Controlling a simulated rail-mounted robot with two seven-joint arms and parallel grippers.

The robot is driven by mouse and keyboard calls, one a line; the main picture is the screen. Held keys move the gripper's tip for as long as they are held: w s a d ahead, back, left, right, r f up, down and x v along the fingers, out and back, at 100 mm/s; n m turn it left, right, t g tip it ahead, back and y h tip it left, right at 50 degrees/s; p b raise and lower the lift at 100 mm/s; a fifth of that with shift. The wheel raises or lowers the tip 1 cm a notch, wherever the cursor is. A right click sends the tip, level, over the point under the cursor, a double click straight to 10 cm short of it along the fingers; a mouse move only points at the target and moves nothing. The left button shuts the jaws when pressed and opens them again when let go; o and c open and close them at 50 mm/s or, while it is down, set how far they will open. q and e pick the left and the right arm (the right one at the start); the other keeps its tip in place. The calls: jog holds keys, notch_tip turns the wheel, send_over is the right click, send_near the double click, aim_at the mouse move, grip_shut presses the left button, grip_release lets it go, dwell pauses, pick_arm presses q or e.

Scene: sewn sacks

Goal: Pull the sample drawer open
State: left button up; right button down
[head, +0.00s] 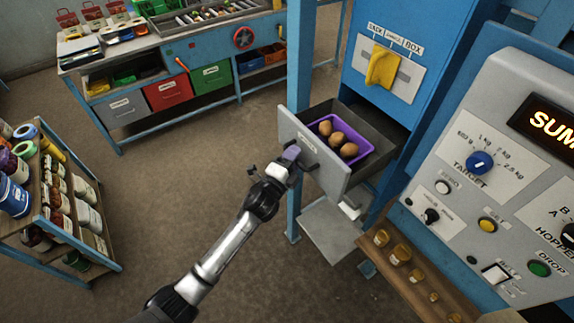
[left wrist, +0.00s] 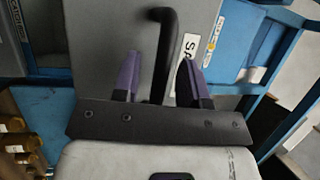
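The sample drawer (head: 345,188) stands pulled out of the blue cabinet in the head view, its grey front facing me. A purple tray (head: 362,161) with several brown, rounded lumps (head: 338,138) lies inside. The drawer's dark bar handle (head: 308,145) is on its front; it also shows in the left wrist view (left wrist: 163,50). My left gripper (head: 292,154) is at the handle. In the left wrist view its purple fingertips (left wrist: 158,78) are apart, one on each side of the handle bar, with a gap visible on the left side. My right gripper is out of view.
A blue post (head: 299,60) stands left of the drawer. A control panel (head: 500,170) and a shelf of small jars (head: 400,254) are at the right. A workbench (head: 150,55) with bins is at the back, a bottle rack (head: 60,205) at the left. The floor between is clear.

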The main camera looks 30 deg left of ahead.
pick_arm(q)
jog(key=b+v, duration=0.2)
jog(key=v, duration=1.1)
jog(key=shift+s, duration=0.35)
jog(key=shift+a, duration=0.1)
jog(key=s+a+f+n+g+y, duration=0.5)
jog(key=n+g, duration=0.4)
jog(key=n, duration=0.5)
jog(key=s+d+f+n+g+h, duration=0.1)
jog(key=s+d+f+g, duration=0.15)
jog(key=s, duration=0.55)
jog(key=s+d+f+g+h, duration=0.1)
jog(key=s+d+f+g, duration=0.2)
jog(key=s, duration=0.4)
jog(key=s+d+f+n+g+h, duration=0.15)
jog(key=s+f, duration=0.25)
jog(key=s, duration=0.4)
notch_tip(320, 180, up, 13)
jog(key=p, duration=1.3)
jog(key=shift+s+d, duration=0.35)
